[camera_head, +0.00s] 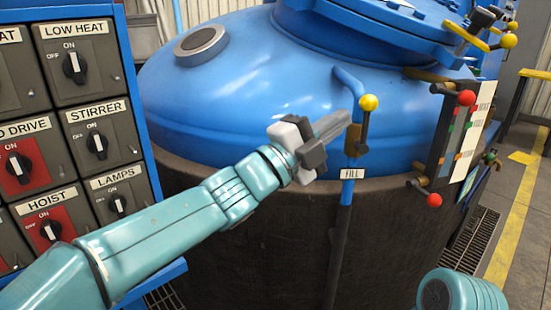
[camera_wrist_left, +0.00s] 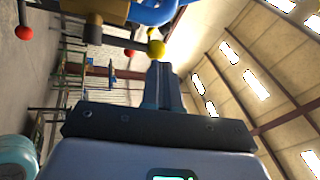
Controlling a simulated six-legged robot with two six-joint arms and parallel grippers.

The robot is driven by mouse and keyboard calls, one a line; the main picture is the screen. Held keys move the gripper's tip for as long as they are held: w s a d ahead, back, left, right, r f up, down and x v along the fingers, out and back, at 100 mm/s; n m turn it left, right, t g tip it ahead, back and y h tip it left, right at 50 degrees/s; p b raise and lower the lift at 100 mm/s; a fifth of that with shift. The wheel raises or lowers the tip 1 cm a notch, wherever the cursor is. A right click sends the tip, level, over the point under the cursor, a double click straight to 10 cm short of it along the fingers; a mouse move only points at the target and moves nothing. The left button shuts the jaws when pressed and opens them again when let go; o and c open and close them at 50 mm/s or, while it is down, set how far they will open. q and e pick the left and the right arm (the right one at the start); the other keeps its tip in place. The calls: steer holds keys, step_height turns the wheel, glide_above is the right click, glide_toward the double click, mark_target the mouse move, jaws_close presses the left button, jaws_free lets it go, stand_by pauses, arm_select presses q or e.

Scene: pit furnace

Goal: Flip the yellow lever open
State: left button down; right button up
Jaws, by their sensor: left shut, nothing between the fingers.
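The yellow lever (camera_head: 369,103) is a short dark rod with a yellow ball on top, standing upright on the brass valve (camera_head: 353,140) of the blue fill pipe. A "FILL" label (camera_head: 352,173) sits just below the valve. My left gripper (camera_head: 346,118) is shut and empty, with its fingertips just left of the lever's rod, below the ball. I cannot tell whether they touch. In the left wrist view the yellow ball (camera_wrist_left: 157,48) shows just beyond the shut fingertips (camera_wrist_left: 160,66). My right gripper is out of view.
The large blue furnace vessel (camera_head: 240,75) stands behind the valve. A switch cabinet (camera_head: 85,125) is at the left. A panel with red-knobbed levers (camera_head: 466,98) stands to the right. Open floor (camera_head: 515,215) with a yellow line lies at the far right.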

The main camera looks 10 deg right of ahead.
arm_select(q)
steer(key=v, duration=1)
steer(key=shift+a+r+b, duration=0.3)
steer(key=shift+a, duration=0.05)
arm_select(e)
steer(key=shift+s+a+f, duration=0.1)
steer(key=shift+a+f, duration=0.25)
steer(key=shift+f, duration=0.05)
arm_select(q)
steer(key=shift+s, duration=0.1)
